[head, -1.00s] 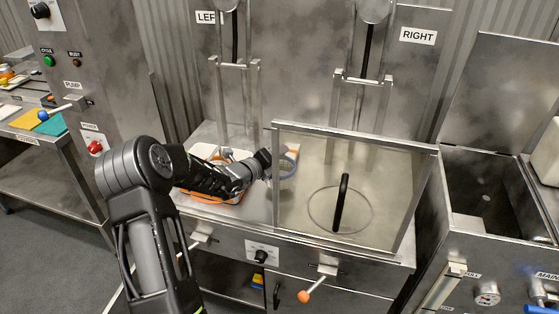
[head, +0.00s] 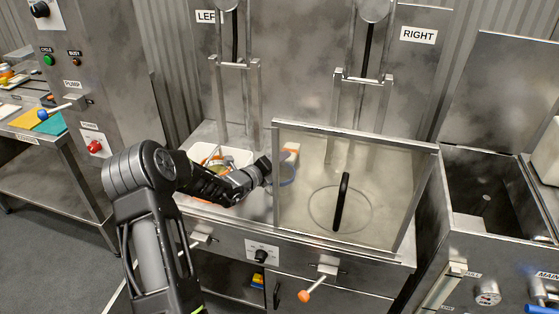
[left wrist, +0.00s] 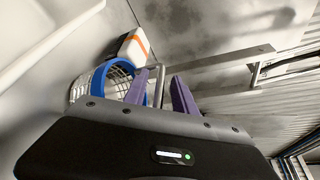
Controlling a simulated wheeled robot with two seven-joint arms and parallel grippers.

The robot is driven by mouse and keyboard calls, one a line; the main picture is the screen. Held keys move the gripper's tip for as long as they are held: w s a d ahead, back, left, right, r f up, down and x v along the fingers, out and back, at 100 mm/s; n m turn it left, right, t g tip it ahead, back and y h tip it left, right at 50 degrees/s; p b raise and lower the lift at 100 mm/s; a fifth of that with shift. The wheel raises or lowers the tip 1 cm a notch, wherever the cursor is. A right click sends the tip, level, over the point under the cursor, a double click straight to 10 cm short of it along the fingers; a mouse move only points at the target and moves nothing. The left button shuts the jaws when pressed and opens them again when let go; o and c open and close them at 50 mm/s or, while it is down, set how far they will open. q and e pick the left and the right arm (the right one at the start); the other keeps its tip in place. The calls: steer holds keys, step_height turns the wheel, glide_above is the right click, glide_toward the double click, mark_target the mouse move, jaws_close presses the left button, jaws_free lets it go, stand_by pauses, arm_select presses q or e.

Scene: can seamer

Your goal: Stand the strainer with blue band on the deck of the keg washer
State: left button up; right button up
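The strainer with blue band (head: 287,175) shows through the left edge of the clear panel in the head view. In the left wrist view its blue band (left wrist: 98,80) and wire mesh are beside and partly behind one purple finger. My left gripper (left wrist: 160,80) has its two fingers apart, with a thin metal upright visible in the gap; I see no strainer part clearly pinched there. In the head view the gripper (head: 267,170) is right beside the strainer, its fingertips hard to make out. The steel deck (head: 258,208) lies below. My right gripper is out of view.
A framed clear panel (head: 355,130) stands right of my left gripper, with a black handle (head: 341,202). A white box with an orange band (head: 291,152) is behind the strainer. A white tray (head: 238,157) with items is behind my forearm. Metal posts (head: 254,95) rise behind.

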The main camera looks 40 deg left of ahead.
arm_select(q)
steer(key=shift+r, duration=0.15)
steer(key=v, duration=1.2)
stand_by(0.3)
